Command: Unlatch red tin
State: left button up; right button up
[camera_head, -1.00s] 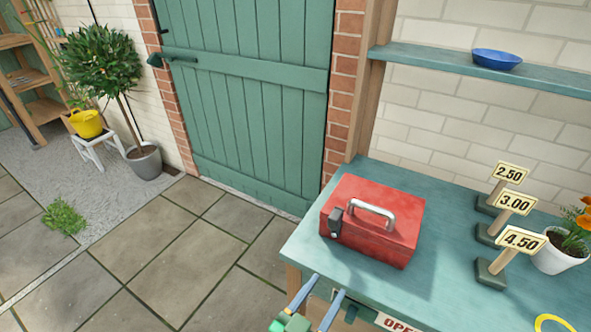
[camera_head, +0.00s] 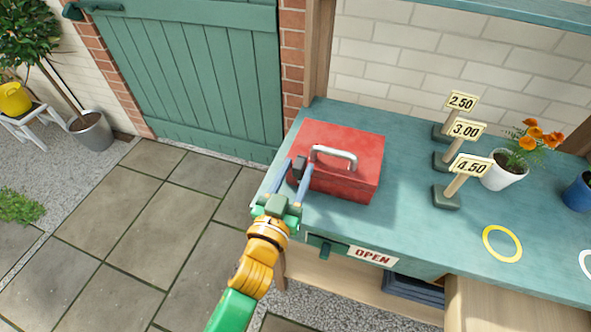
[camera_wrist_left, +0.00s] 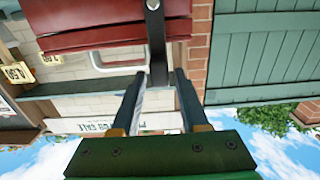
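The red tin (camera_head: 345,178) stands shut on the left end of the green table, with a silver handle (camera_head: 334,156) on its lid. Its dark latch (camera_head: 299,167) is on the left side. My left gripper (camera_head: 297,171) is at that side, its blue fingers open, one on each side of the latch. In the left wrist view the dark latch (camera_wrist_left: 156,35) hangs down the red tin (camera_wrist_left: 105,20), its end between the fingertips (camera_wrist_left: 158,77), with gaps visible on both sides. My right gripper is not in view.
The green table (camera_head: 400,225) carries price signs (camera_head: 463,168), a white pot of orange flowers (camera_head: 502,178) and a yellow ring (camera_head: 502,244) to the right of the tin. An OPEN sign (camera_head: 372,256) is on its front edge. Paved floor (camera_head: 150,210) lies free to the left.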

pick_arm(q)
grip_shut()
dwell(1.2)
